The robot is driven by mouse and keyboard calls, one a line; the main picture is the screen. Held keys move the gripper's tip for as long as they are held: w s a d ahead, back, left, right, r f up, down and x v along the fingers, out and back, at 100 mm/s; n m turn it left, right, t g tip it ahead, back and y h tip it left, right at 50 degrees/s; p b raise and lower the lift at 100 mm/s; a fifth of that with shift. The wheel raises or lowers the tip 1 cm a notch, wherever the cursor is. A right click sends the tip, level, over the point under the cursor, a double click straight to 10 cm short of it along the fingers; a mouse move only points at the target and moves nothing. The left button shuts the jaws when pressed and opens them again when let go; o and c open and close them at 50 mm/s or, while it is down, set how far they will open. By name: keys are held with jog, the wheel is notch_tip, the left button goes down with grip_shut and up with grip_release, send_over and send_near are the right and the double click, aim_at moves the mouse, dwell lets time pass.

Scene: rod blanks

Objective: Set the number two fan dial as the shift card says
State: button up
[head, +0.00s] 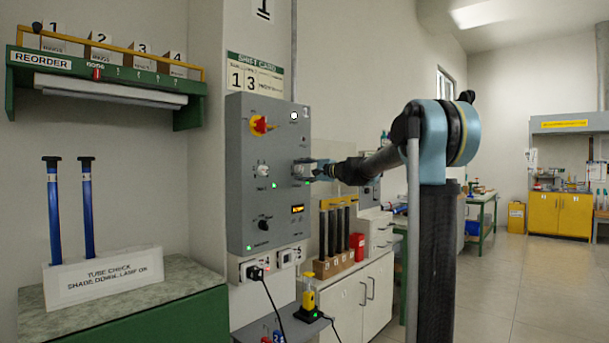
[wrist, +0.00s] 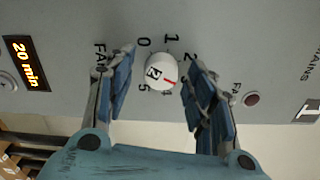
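The fan dial (wrist: 161,72) marked 2 is a round white knob on the grey panel in the wrist view. It carries a short red mark, and numerals from 0 to 5 ring it, partly covered by it and my fingers. I cannot tell which numeral the red mark meets. My gripper (head: 306,169) is at the panel face in the head view. Its blue fingers stand open on either side of the knob in the wrist view, with gaps showing. The shift card (head: 255,75) hangs above the panel with large digits 1 and 3; its small print is unreadable.
The panel (head: 240,140) also bears a red-and-yellow switch (head: 261,125), another white dial (head: 262,171), a black knob (head: 265,225) and an amber display reading 20 min (wrist: 26,63). Upright dark rods (head: 338,230) stand below on a white cabinet.

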jog(key=v, duration=1.2)
jog(key=shift+f, duration=0.1)
jog(key=s+d+f+n+g+h, duration=0.2)
jog(key=s+f+n+g+h, duration=0.35)
jog(key=s+f, duration=1.7)
jog(key=s+d+f+n+g+h, duration=0.1)
jog(key=s+d+f+h, duration=0.3)
jog(key=s+d+f, duration=0.4)
jog(key=s+d+f+n+g+h, duration=0.2)
jog(key=s+d+f, duration=0.6)
jog(key=s+f, duration=0.6)
notch_tip(320, 180, down, 2)
jog(key=n+h, duration=0.1)
jog(key=h, duration=0.1)
jog(key=shift+s+d+f+h, duration=0.2)
jog(key=shift+s+d+h, duration=0.05)
jog(key=shift+s+h, duration=0.15)
